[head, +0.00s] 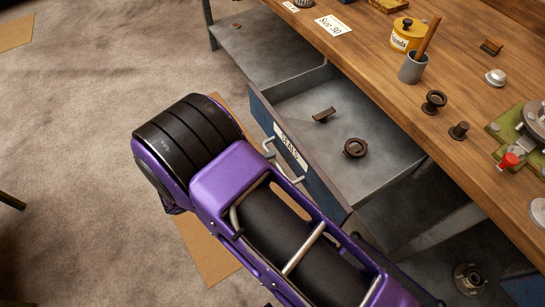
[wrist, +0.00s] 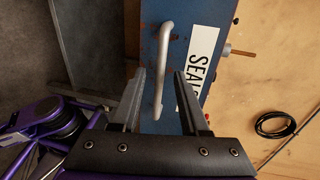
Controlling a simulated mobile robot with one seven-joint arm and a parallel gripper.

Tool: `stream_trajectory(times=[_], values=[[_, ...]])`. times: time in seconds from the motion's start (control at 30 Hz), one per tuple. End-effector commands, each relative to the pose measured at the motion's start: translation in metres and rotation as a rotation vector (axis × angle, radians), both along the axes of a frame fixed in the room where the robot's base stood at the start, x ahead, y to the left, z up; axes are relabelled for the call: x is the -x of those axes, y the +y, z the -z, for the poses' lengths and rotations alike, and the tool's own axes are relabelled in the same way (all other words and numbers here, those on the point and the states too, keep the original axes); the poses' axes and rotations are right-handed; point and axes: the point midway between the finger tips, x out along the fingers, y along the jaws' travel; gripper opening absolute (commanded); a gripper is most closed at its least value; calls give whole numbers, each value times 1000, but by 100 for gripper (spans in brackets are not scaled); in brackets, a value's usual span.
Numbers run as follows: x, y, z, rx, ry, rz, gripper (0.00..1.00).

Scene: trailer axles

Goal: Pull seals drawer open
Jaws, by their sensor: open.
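The seals drawer (head: 325,190) stands pulled out from under the workbench, its inside open to view. Its blue front carries a white label (head: 291,147) and a pale bar handle (head: 269,146), partly hidden by my arm in the head view. In the wrist view the blue front (wrist: 150,42) shows the handle (wrist: 164,62) and the label (wrist: 203,50). My gripper (wrist: 158,78) is open, with the handle between its two fingers in the picture. I cannot tell whether either finger touches it. The head view hides my gripper behind my arm.
A dark ring (head: 356,148) and a small brown part (head: 324,115) lie in the drawer. The wooden bench top (head: 375,50) holds a grey cup (head: 412,69), a yellow tin (head: 406,35) and several metal parts. Carpet (head: 90,130) at left is largely clear.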

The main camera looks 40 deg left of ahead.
Motion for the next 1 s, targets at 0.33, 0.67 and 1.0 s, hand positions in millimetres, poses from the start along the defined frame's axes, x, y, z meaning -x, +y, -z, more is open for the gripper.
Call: stream_trajectory(times=[0.33, 0.67, 1.0], values=[[82, 23, -17, -1, 1, -2, 45], [131, 37, -28, -1, -1, 0, 45], [137, 38, -30, 0, 0, 1, 45]])
